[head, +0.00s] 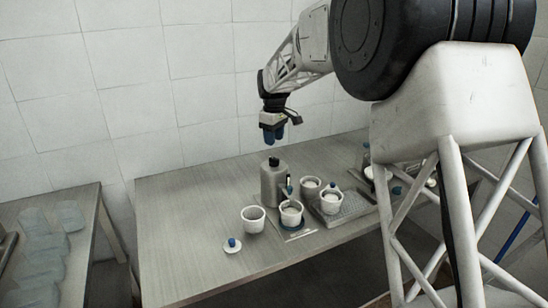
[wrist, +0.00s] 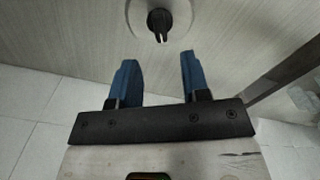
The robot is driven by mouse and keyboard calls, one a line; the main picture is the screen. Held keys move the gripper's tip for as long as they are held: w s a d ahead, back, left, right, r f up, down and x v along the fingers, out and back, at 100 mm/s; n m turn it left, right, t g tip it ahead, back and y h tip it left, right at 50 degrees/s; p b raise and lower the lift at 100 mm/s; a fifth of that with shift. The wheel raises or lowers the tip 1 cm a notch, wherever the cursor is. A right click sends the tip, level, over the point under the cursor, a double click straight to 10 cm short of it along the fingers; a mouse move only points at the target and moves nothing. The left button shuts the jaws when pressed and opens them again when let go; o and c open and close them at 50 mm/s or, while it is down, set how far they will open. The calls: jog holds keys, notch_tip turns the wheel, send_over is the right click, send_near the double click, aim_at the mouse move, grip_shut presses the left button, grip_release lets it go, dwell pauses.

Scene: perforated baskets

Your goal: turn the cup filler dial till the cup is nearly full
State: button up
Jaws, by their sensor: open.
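A grey bottle-shaped filler (head: 273,185) stands on the table with a black dial (head: 273,161) on top. A small dark part on its right side leans toward a white cup (head: 291,214) standing on a blue base. I cannot tell how full that cup is. My gripper (head: 273,133) hangs above the filler, fingers pointing down, apart from the dial. In the wrist view the open gripper (wrist: 155,75) has two blue fingers with nothing between them. The black dial (wrist: 160,22) shows beyond the fingertips on the filler's round pale top.
The table (head: 180,220) is bare on its left. A white cup (head: 253,220) and a white lid with blue knob (head: 232,246) stand front left. Two more cups, one on a grey perforated tray (head: 352,205), stand right. Clear blocks sit on a side table (head: 85,225).

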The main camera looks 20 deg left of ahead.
aim_at(274, 158)
jog(key=shift+f, duration=0.1)
jog(key=shift+f, duration=3.8)
grip_shut()
